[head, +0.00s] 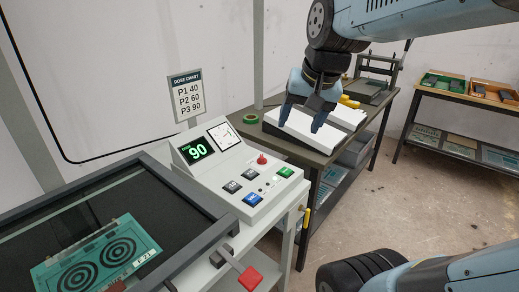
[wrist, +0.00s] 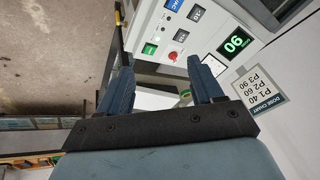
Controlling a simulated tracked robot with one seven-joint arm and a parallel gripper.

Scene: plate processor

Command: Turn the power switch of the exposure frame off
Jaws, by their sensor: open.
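The exposure frame's control panel (head: 235,178) is a white sloped box beside the dark glass-topped frame (head: 185,215). Which control is the power switch is too small to read. My gripper (head: 300,122) is open and empty, pointing down, apart from the panel, behind and to its right. In the wrist view my gripper (wrist: 159,75) shows below the red knob (wrist: 172,56) and green button (wrist: 149,48).
A plate with target rings (head: 105,255) lies on the frame. A red-ended lever (head: 250,279) sticks out at its front. A bench (head: 300,153) with a white sloped device (head: 325,117) stands behind the panel. A dose chart sign (head: 186,95) rises behind the display.

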